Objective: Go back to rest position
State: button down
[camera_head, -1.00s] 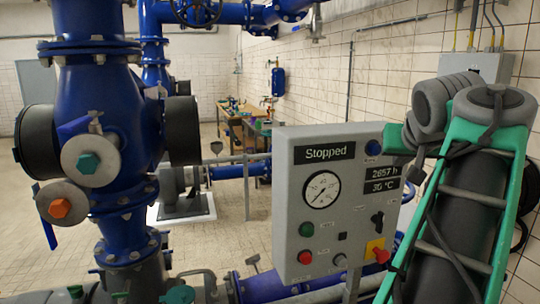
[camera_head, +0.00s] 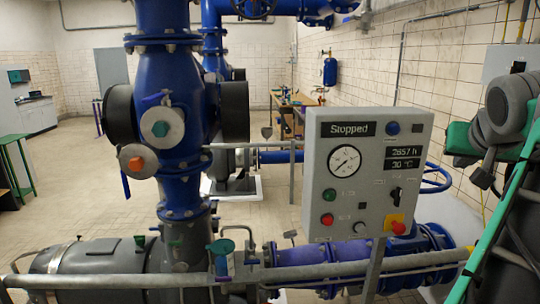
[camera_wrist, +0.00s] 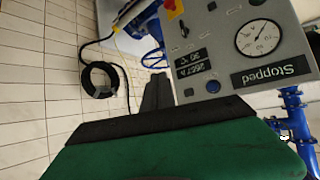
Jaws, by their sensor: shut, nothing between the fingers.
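My gripper (camera_wrist: 157,92) shows in the wrist view as dark fingers together past the green hand, with nothing held. The grey control panel (camera_wrist: 222,62) appears upside down there, to the right of the fingertips and apart from them. The control panel (camera_head: 362,185) stands left of the arm. Its display (camera_head: 348,129) reads "Stopped" and its gauge (camera_head: 344,160) faces me.
A grey railing (camera_head: 300,276) crosses the foreground. A large blue pipe and valve assembly (camera_head: 168,80) stands left of the panel. A workbench (camera_head: 293,105) stands at the back. A coiled black cable (camera_wrist: 98,80) hangs on the tiled wall. Open floor (camera_head: 85,180) lies at the left.

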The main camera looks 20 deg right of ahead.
jog(key=w+a+f+n+y, duration=0.25)
jog(key=w+a+f, duration=0.25)
jog(key=a+f, duration=0.5)
jog(key=w+a+f+n+y, duration=0.25)
jog(key=w+a+f, duration=0.45)
jog(key=a, duration=0.5)
jog(key=s+a+f+n+g+y, duration=0.1)
jog(key=s+a+f+g, duration=0.1)
jog(key=s+a+f, duration=0.3)
jog(key=s+a+f+n+g+y, duration=0.1)
jog(key=s+a+f, duration=0.4)
jog(key=a+f, duration=0.6)
notch_tip(320, 180, down, 3)
jog(key=shift+s+a+f+n+g, duration=0.1)
jog(key=shift+s+a+n+g, duration=0.15)
jog(key=shift+n+g, duration=0.4)
